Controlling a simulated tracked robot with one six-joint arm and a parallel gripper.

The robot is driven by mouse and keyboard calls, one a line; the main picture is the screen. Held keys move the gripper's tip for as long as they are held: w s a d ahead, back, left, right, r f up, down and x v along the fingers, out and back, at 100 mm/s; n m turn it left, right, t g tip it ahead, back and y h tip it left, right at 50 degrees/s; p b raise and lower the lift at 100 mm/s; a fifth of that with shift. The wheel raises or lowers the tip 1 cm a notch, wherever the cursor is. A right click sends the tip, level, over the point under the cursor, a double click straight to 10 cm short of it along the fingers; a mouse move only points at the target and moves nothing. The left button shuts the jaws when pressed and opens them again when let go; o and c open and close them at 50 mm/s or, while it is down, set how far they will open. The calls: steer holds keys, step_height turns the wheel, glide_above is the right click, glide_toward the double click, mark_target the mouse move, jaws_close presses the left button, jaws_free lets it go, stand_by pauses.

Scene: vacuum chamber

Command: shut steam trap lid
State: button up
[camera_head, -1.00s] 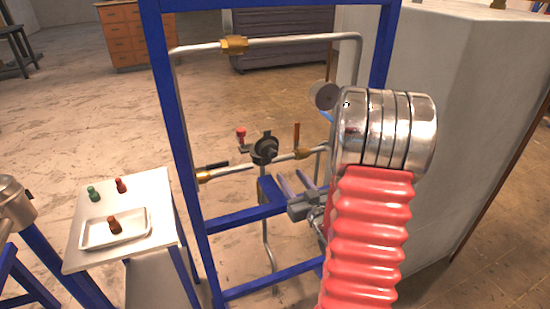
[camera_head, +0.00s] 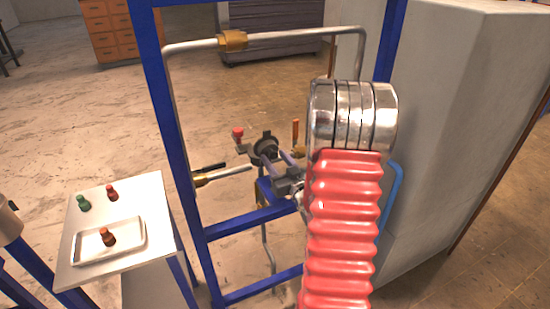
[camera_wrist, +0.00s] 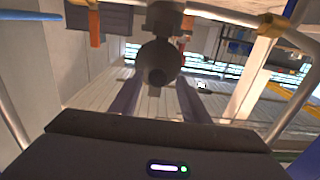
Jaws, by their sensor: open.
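The steam trap (camera_head: 264,145) is a dark, rounded body on the pipework in the blue frame. In the wrist view the dark round body (camera_wrist: 158,60) is straight ahead, near the picture's centre. I cannot clearly tell its lid from its body, nor the lid's angle. My gripper (camera_head: 268,156) is open, its two purple-grey fingers apart and pointing at the trap from the near side. In the wrist view the open fingers (camera_wrist: 158,88) show on either side below the dark body, with nothing held between them. I cannot tell whether they touch it.
A red knob (camera_head: 238,132) and an orange handle (camera_head: 295,131) flank the trap. Blue frame posts (camera_head: 165,110) and pipes surround it. A white side table (camera_head: 150,200) with a tray stands at left. A grey wall block (camera_head: 450,130) stands at right.

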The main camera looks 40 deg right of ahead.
steer(key=shift+s+d, duration=0.1)
steer(key=shift+c, duration=0.2)
steer(key=shift+c, duration=0.6)
jaws_close()
